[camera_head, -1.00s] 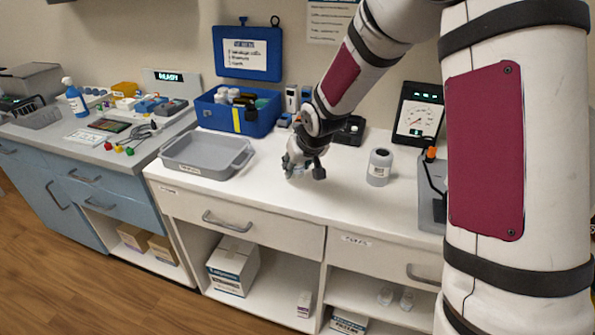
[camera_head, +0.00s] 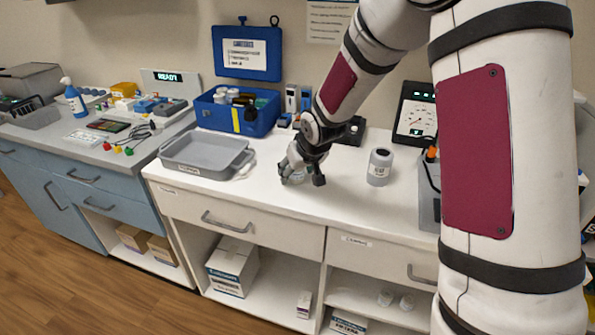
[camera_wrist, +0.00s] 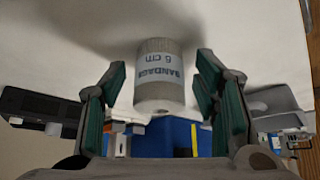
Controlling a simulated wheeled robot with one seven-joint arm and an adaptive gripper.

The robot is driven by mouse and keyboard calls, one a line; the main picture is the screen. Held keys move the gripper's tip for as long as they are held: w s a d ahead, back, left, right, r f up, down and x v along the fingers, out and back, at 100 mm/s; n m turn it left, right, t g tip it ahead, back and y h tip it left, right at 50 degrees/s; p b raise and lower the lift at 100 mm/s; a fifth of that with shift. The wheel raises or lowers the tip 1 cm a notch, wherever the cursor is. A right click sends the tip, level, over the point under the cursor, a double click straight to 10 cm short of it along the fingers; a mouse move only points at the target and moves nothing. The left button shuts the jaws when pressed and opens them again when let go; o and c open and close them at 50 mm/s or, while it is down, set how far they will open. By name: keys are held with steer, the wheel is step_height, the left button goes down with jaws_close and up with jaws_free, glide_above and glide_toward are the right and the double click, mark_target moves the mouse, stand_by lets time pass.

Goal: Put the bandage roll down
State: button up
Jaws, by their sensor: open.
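The bandage roll (camera_wrist: 160,78) is a pale grey cylinder with a light blue band reading "BANDAGE 6 cm". In the wrist view it sits between the two fingers of my gripper (camera_wrist: 162,92), with a visible gap on each side. The gripper is open and is not clasping it. In the head view, my gripper (camera_head: 298,180) is low over the white counter (camera_head: 345,205), right of the grey tray. The roll (camera_head: 295,178) is mostly hidden by the fingers there and appears to rest on the counter.
A grey tray (camera_head: 170,165) stands to the left and a blue bin (camera_head: 262,122) with bottles behind it. The counter's front strip is clear.

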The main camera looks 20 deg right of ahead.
steer(key=p+v, duration=0.3)
steer(key=v, duration=0.9)
steer(key=s+r+g, duration=0.1)
steer(key=s+r, duration=0.2)
steer(key=s, duration=0.8)
steer(key=s+r+g, duration=0.1)
steer(key=s+r, duration=0.2)
steer(key=s, duration=0.9)
steer(key=s+r+m+g, duration=0.1)
steer(key=s+r, duration=0.3)
steer(key=s, duration=0.7)
steer(key=shift+s+a+h, duration=0.3)
steer(key=shift+s, duration=0.05)
steer(key=shift+r, duration=0.25)
